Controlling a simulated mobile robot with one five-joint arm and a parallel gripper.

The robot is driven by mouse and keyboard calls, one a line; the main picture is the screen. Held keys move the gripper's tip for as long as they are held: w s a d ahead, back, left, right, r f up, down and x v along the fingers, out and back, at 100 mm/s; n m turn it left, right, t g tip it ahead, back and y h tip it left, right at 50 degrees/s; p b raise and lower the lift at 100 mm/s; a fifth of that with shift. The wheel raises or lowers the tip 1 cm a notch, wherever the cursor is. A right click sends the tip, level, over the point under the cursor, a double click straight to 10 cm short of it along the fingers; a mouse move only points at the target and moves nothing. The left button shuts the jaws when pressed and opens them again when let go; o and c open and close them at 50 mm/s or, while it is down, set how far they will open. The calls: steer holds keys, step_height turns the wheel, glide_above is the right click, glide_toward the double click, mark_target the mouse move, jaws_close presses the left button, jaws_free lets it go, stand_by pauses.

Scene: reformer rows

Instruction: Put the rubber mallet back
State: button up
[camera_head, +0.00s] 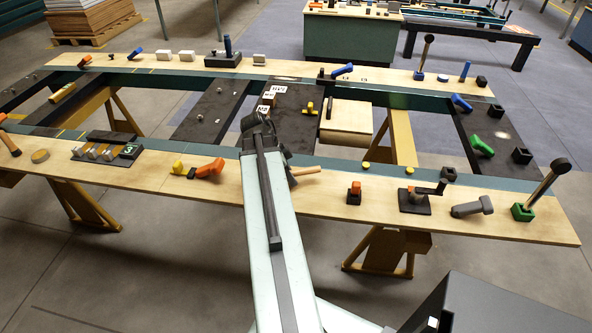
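A tool with a light wooden handle (306,172) lies or is held just right of my arm, over the front plank. Its dark end is partly hidden by my arm, so I cannot tell if it is the rubber mallet or if I hold it. The dark end of my arm (258,124) reaches over the bench middle; its fingers cannot be made out. A grey mallet-shaped tool (472,208) lies on the front plank at the right. Another wooden-handled tool (9,144) lies at the far left edge.
The front plank (130,177) also bears a block set marked 3 (106,148), an orange tool (209,168), an orange-topped block (354,193), a black clamp (417,200) and a tall lever in a green base (541,190). A dark box (470,305) stands at bottom right.

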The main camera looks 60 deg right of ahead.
steer(key=shift+o, duration=1.4)
steer(key=shift+r, duration=0.15)
steer(key=shift+r+p, duration=0.3)
steer(key=shift+p, duration=0.15)
steer(key=p+v, duration=1)
steer(key=v, duration=0.1)
steer(key=shift+w+a+r+p, duration=0.15)
steer(key=shift+w+r+p, duration=0.05)
steer(key=shift+r+p, duration=0.15)
steer(key=shift+f, duration=0.2)
